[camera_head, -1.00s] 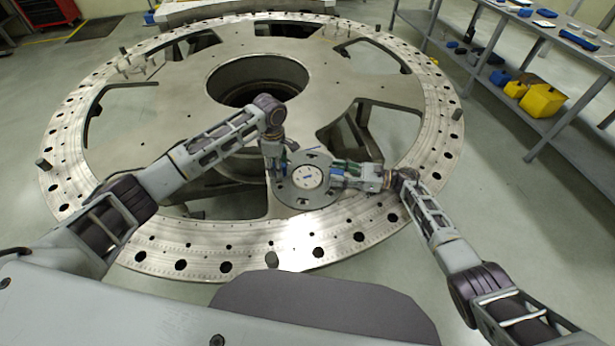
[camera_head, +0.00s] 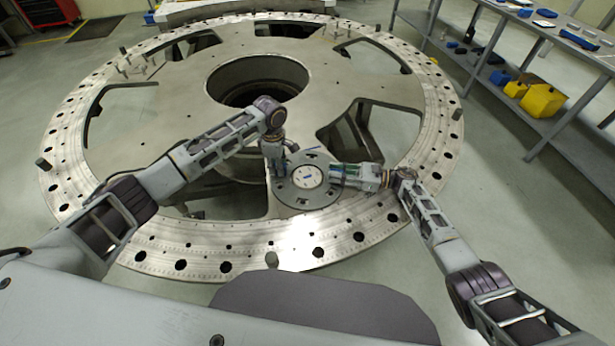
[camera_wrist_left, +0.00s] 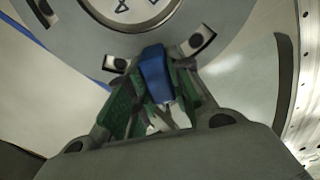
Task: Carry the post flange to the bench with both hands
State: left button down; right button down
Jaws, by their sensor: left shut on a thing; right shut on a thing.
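The post flange (camera_head: 303,199) is a round grey disc with a pale centre, lying on or just above the near part of the turret plate (camera_head: 205,245); I cannot tell if they touch. My left gripper (camera_head: 280,171) is at its left edge. In the left wrist view its green fingers (camera_wrist_left: 153,98) are shut on a blue grip (camera_wrist_left: 155,72) at the rim of the flange (camera_wrist_left: 75,35). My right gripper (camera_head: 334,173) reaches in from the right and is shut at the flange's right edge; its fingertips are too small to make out.
Open floor (camera_head: 490,190) lies between.

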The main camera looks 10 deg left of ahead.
pick_arm(q)
jog(key=shift+w+r, duration=0.1)
jog(key=shift+r, duration=0.15)
pick_arm(e)
jog(key=shift+w+r, duration=0.1)
jog(key=shift+r, duration=0.15)
pick_arm(q)
jog(key=shift+r+p, duration=0.15)
jog(key=shift+p, duration=0.15)
pick_arm(e)
jog(key=shift+r, duration=0.1)
